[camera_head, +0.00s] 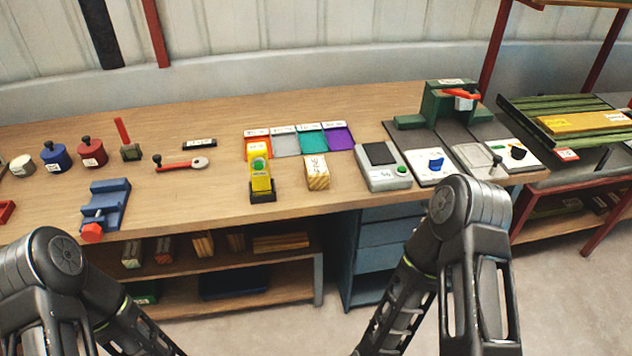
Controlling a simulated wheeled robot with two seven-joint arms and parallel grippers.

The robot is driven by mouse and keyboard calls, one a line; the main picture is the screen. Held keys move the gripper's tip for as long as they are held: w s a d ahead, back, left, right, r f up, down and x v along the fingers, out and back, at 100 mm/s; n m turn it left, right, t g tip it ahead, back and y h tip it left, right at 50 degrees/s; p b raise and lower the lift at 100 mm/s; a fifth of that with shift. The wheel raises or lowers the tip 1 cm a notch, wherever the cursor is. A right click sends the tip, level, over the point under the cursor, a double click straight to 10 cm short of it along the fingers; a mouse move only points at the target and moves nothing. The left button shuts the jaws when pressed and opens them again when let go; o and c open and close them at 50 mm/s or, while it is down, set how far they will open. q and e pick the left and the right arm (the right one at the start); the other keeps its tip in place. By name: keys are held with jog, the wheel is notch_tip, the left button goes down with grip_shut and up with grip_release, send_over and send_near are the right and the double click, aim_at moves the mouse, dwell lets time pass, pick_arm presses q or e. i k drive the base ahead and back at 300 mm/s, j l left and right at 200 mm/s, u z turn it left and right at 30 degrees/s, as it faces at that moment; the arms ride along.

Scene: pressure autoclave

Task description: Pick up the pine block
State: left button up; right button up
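A small light-wood block with striped grain and a white label (317,172) stands on the wooden workbench (220,205), near its front edge and right of the yellow device. It looks like the pine block, but the label is too small to read surely. Nothing is touching it from above. Parts of my two arms show at the lower left and lower right, in front of the bench. Both of my grippers are outside the picture.
A yellow device (261,177) stands just left of the block; a grey scale (383,168) is to its right. Coloured trays (285,143) lie behind. A blue vise (106,207) sits at left. More wood pieces (281,243) lie on the shelf below.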

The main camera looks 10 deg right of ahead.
aim_at(316, 171)
jog(key=i+j, duration=0.1)
jog(key=i, duration=0.2)
jog(key=i+j, duration=0.1)
jog(key=i, duration=0.2)
jog(key=z, duration=1.85)
